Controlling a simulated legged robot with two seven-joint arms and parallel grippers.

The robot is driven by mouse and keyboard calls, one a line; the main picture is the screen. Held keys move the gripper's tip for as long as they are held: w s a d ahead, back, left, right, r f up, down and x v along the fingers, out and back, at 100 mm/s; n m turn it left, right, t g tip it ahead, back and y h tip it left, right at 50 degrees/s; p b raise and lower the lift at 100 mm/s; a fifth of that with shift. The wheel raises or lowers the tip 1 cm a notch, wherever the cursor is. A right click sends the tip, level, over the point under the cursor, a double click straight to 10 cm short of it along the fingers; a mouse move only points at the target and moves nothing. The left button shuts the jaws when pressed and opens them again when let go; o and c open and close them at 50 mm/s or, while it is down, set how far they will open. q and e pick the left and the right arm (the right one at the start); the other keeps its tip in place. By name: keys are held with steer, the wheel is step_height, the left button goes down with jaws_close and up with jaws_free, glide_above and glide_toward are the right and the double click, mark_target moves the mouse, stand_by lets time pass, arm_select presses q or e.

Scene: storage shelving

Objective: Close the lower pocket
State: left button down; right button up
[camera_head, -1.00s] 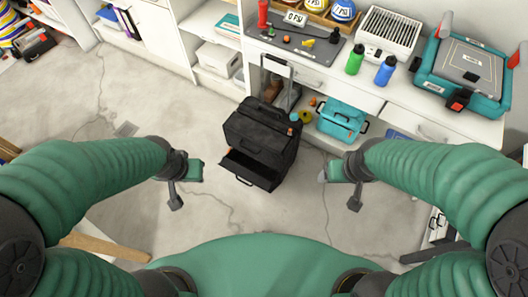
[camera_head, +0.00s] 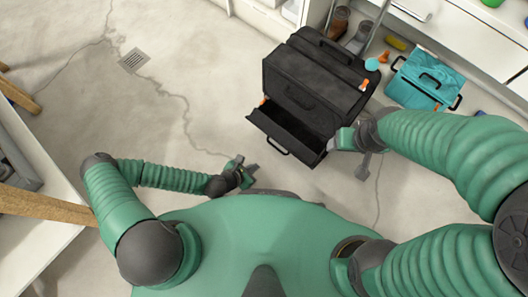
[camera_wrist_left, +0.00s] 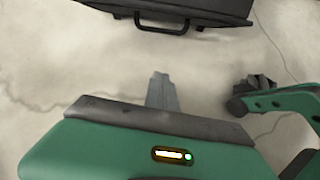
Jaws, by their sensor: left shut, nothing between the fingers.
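A black case (camera_head: 315,75) stands on the floor. Its lower pocket (camera_head: 285,137) is pulled out like a drawer, tilted toward me, with its hollow inside visible and a handle on its front. The handle and front edge also show at the top of the left wrist view (camera_wrist_left: 165,24). My left gripper (camera_head: 246,172) is shut and empty, low and in front of the pocket's left side, apart from it. My right gripper (camera_head: 352,147) is beside the pocket's right end; I cannot tell whether it touches or how its jaws stand.
A teal bag (camera_head: 425,82) and small items lie on the floor right of the case, by white drawers (camera_head: 470,45). The floor left of the case is clear, with a drain (camera_head: 133,60).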

arm_select(q)
steer(key=w+d+f+n+b, duration=0.1)
steer(key=w+d+f+b, duration=0.3)
steer(key=w+f+b, duration=0.4)
steer(key=shift+w+d+r, duration=0.25)
steer(key=shift+d+r, duration=0.15)
steer(key=shift+d, duration=0.2)
steer(key=shift+w+d+r, duration=0.2)
steer(key=shift+d+r, duration=0.15)
steer(key=shift+d, duration=0.2)
arm_select(e)
steer(key=s+x, duration=0.2)
steer(key=x, duration=0.6)
steer(key=shift+w+f, duration=0.2)
steer(key=shift+f, duration=0.4)
